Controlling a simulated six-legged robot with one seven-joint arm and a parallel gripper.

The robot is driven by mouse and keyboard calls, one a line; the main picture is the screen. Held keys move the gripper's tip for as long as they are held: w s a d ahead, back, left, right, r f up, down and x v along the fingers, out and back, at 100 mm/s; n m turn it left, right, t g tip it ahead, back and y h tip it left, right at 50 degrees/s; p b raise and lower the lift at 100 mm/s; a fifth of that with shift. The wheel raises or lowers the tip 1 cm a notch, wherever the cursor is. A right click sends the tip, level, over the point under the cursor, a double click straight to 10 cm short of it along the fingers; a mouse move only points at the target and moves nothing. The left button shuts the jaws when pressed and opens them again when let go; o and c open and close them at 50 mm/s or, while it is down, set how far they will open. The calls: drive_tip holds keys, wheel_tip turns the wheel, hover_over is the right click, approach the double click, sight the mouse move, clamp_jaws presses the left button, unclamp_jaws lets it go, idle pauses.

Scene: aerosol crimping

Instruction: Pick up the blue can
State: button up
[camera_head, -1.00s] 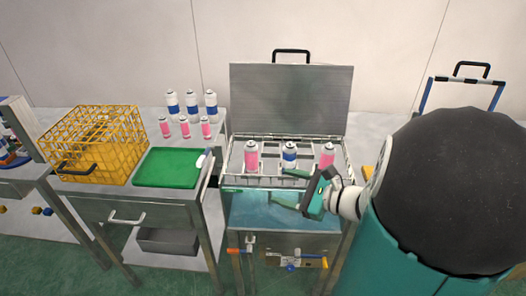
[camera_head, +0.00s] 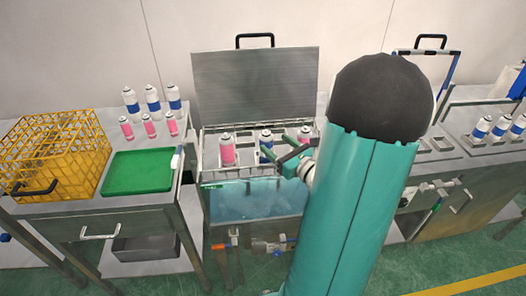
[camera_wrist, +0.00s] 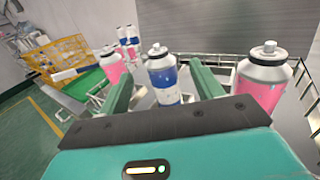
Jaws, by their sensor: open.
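The blue can (camera_head: 266,142), white with a blue band, stands upright in the middle of an open metal box (camera_head: 212,140), between a left pink can (camera_head: 227,154) and a right pink can (camera_head: 304,132). My gripper (camera_head: 279,147) is open and empty, close in front of the blue can on its right side. In the wrist view the blue can (camera_wrist: 163,80) appears between the two green fingers, its lower part hidden by the gripper body. I cannot tell whether the fingertips reach past it. The pink cans (camera_wrist: 112,68) lie outside the fingers there.
The raised lid (camera_head: 255,88) stands behind the box. To the left are several cans (camera_head: 152,100) on a table, a green tray (camera_head: 138,172) and a yellow wire basket (camera_head: 60,150). More blue-banded cans (camera_head: 483,127) stand at the far right.

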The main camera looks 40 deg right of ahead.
sight(262, 133)
drive_tip(key=shift+w+d, duration=0.15)
drive_tip(key=shift+w, duration=3.65)
drive_tip(key=shift+d, duration=0.1)
drive_tip(key=c, duration=1.4)
drive_tip(key=shift+r, duration=0.1)
drive_tip(key=shift+c, duration=0.2)
